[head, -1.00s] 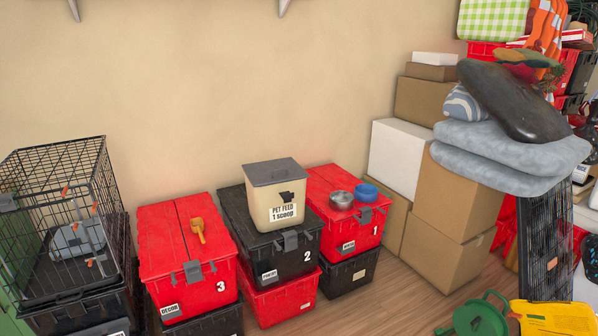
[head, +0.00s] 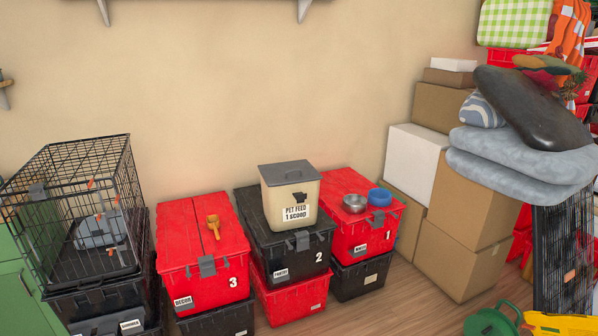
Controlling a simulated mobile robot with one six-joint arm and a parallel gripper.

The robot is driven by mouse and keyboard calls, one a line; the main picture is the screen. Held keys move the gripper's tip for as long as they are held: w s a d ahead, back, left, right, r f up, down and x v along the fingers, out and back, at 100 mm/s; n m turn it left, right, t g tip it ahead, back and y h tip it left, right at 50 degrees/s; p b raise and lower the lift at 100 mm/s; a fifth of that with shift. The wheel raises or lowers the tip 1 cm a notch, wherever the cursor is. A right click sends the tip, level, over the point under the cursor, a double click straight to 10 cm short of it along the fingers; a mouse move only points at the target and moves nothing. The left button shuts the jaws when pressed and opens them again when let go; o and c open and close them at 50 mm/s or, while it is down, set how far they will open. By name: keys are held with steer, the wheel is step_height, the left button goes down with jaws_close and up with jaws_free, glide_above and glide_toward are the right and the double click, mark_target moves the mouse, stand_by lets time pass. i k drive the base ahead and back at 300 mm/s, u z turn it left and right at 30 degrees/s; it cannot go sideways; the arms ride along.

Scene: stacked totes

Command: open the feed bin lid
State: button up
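The feed bin (head: 291,205) is a cream box with a label reading "PET FEED 1 SCOOP". It stands upright on the black tote numbered 2 (head: 290,252). Its grey lid (head: 287,173) lies on top and looks closed, with a small handle on it. A dark scoop-shaped mark or fitting shows on its front. An orange scoop (head: 213,226) lies on the red tote numbered 3 (head: 187,247), to the left of the bin. My gripper is not in the head view.
A metal bowl (head: 355,203) and a blue bowl (head: 380,197) sit on the red tote numbered 1 (head: 376,240). A wire crate (head: 90,207) stands on totes at left. Cardboard boxes (head: 455,255) with grey cushions are stacked at right. Some wooden floor (head: 400,300) is clear in front.

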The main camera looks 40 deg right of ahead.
mark_target(289, 168)
steer(key=u, duration=0.05)
steer(key=i, duration=0.95)
steer(key=z, duration=0.05)
